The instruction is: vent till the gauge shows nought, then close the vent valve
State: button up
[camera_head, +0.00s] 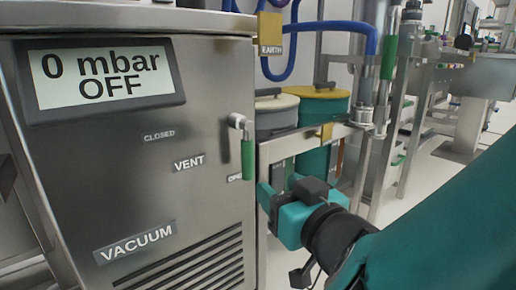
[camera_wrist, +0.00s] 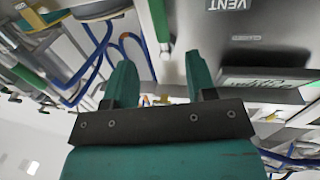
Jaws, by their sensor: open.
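The gauge display (camera_head: 102,77) on the steel vacuum cabinet reads "0 mbar OFF". The vent valve's green handle (camera_head: 247,160) hangs straight down from its pivot at the cabinet's right edge, beside a partly hidden label that starts "OP". The "CLOSED" label (camera_head: 159,135) is up to the left. My gripper (camera_head: 278,187) is open and empty, just below and right of the handle. In the wrist view the picture is upside down; the handle (camera_wrist: 160,20) shows beyond the gap between my fingertips (camera_wrist: 158,64), with no contact visible.
Behind the cabinet's right side stand lidded drums (camera_head: 319,104) and a steel frame with pipes. Blue hoses (camera_head: 340,27) and a yellow "EARTH" tag (camera_head: 270,34) hang above them. Open floor (camera_head: 425,177) lies to the right.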

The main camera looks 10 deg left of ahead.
aim_at(250, 162)
jog(key=p+x, duration=0.4)
jog(key=x, duration=0.9)
jog(key=shift+w, duration=0.25)
grip_shut()
